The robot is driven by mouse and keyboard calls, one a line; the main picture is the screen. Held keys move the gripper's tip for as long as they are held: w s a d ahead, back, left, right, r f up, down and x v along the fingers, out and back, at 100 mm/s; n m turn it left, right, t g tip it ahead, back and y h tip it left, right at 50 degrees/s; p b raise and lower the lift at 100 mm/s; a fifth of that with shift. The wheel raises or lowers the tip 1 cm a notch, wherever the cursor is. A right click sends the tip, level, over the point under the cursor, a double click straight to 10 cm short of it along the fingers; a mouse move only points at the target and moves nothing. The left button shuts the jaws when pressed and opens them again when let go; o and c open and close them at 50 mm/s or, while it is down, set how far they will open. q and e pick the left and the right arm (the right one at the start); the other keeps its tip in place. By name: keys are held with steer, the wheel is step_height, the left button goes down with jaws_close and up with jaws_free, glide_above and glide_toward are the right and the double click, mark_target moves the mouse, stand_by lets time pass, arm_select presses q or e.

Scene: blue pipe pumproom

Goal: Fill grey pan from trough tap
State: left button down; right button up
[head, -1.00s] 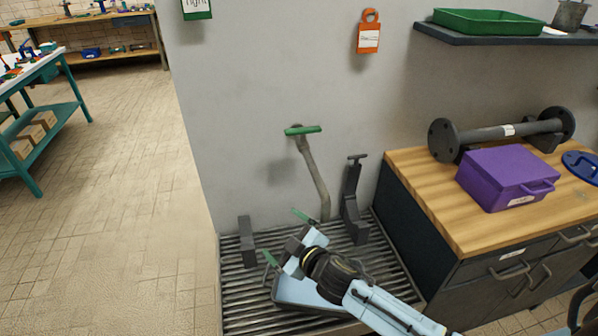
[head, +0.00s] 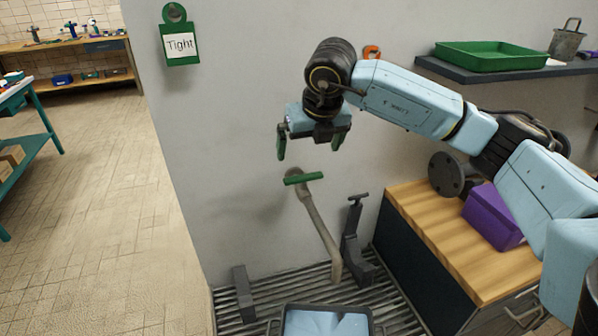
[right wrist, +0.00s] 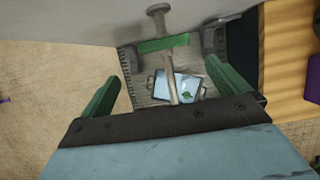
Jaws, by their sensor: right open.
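The grey pan (head: 288,325) stands on the slatted trough (head: 258,290), at the bottom edge of the head view and partly cut off. Its inside looks pale blue; I cannot tell if that is water. The tap's bent pipe (head: 318,220) comes from the wall and slants down towards the pan. Its green lever (head: 304,178) lies crosswise on top. My right gripper (head: 310,150) is open and empty, just above the lever, fingers down. My left gripper is out of view.
Dark brackets (head: 243,293) (head: 353,240) stand left and right of the tap. A wooden-topped cabinet (head: 430,235) with a purple box (head: 492,218) is to the right. A shelf with a green tray (head: 490,56) is above. A "Tight" tag (head: 180,45) hangs on the wall.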

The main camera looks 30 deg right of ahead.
mark_target(304, 177)
steer(key=x, duration=1.3)
steer(key=shift+d, duration=0.4)
steer(key=c, duration=0.7)
steer(key=shift+f+n+y+b, duration=0.1)
steer(key=shift+n+y+b, duration=0.3)
steer(key=shift+n, duration=1.1)
